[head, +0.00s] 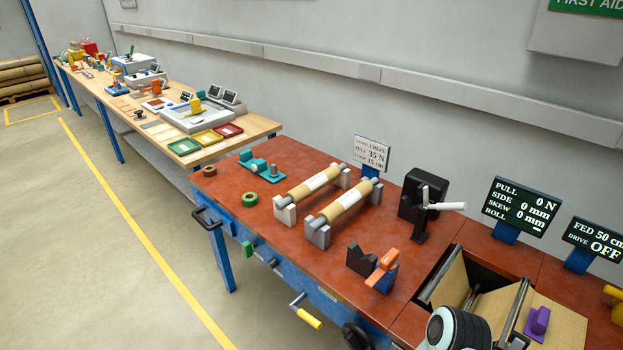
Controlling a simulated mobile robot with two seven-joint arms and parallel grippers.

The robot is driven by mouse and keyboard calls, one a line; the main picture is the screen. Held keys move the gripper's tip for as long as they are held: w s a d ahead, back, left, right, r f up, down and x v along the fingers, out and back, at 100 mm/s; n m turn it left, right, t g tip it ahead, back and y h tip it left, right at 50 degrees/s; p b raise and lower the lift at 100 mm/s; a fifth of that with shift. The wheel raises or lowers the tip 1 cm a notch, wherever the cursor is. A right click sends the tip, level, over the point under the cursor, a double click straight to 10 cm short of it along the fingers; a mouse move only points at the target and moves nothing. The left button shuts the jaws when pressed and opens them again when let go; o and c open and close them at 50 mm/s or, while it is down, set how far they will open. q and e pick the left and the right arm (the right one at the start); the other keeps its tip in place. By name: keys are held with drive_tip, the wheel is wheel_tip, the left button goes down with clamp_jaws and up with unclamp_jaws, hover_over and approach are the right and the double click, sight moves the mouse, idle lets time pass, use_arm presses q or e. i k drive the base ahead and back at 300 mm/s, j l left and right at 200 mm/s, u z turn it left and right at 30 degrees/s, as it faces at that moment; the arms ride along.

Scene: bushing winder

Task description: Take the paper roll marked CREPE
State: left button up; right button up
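Two tan paper rolls with pale label bands lie side by side on grey end stands on the red-brown bench top (245,218). One is the left paper roll (303,190); the other is the right paper roll (335,210). Their label lettering is too small to read, so I cannot tell which is marked CREPE. A white card (372,153) behind them appears to read CREPE, PULL 35 N and 15 cm. Neither of my grippers shows in the head view.
A black device (420,200) with a pale bar stands right of the rolls. An orange-handled tool (381,268) stands in front. Green tape (249,199) and teal parts (262,168) lie left. Display boards (520,207) stand at right. A yellow-handled crank (308,314) juts from the bench front.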

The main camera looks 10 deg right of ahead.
sight(301, 193)
drive_tip(key=i+j+z, duration=0.15)
drive_tip(key=i+j, duration=0.2)
drive_tip(key=i+j+z, duration=0.15)
drive_tip(key=i+j, duration=0.2)
drive_tip(key=j, duration=0.3)
